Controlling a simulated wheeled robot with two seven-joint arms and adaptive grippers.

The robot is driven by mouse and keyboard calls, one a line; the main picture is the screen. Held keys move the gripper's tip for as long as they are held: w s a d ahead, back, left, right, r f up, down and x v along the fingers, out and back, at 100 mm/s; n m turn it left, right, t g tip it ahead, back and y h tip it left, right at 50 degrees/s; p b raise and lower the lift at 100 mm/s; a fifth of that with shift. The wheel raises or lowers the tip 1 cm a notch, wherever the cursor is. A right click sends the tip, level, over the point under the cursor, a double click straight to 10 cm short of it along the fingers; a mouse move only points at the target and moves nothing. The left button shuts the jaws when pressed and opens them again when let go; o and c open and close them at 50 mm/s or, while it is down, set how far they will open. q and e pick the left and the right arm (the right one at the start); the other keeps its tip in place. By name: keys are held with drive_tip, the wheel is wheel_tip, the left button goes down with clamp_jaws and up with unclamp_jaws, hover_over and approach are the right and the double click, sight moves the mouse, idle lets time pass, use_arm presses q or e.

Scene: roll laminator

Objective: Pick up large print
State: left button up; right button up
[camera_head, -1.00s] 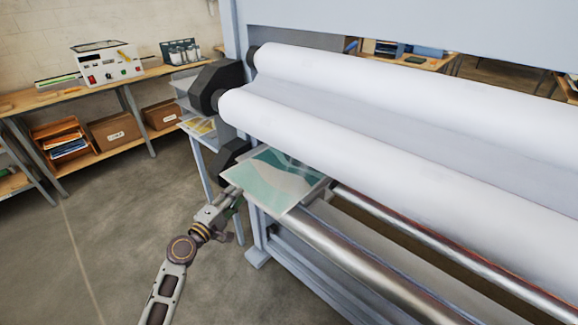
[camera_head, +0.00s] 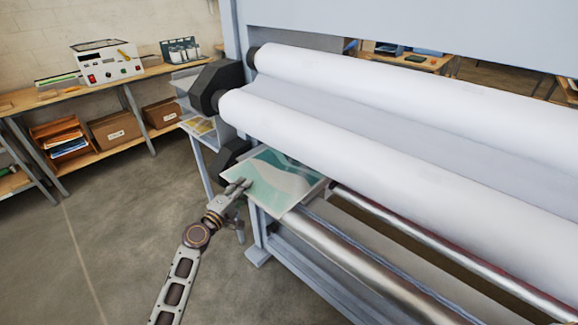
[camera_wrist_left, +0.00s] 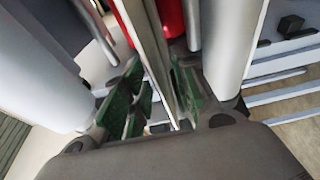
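The large print (camera_head: 270,180), a flat sheet with teal, pale green and white shapes, lies at the left end of the laminator, partly under the lower white roll. My left gripper (camera_head: 241,186) is at the print's near left edge. In the left wrist view, its green finger pads (camera_wrist_left: 160,98) stand apart on either side of a thin sheet edge (camera_wrist_left: 150,50). Whether either pad touches the sheet is hard to tell. My right gripper is in neither view.
Two big white rolls (camera_head: 400,110) span the laminator above the print. A metal roller (camera_head: 350,262) runs in front of it. A bench (camera_head: 60,98) with a control box (camera_head: 106,62) stands at the back left. The floor at left is clear.

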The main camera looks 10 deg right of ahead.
use_arm(q)
clamp_jaws()
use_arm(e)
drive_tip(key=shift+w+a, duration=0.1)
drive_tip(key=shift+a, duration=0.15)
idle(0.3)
use_arm(q)
drive_tip(key=shift+r, duration=0.15)
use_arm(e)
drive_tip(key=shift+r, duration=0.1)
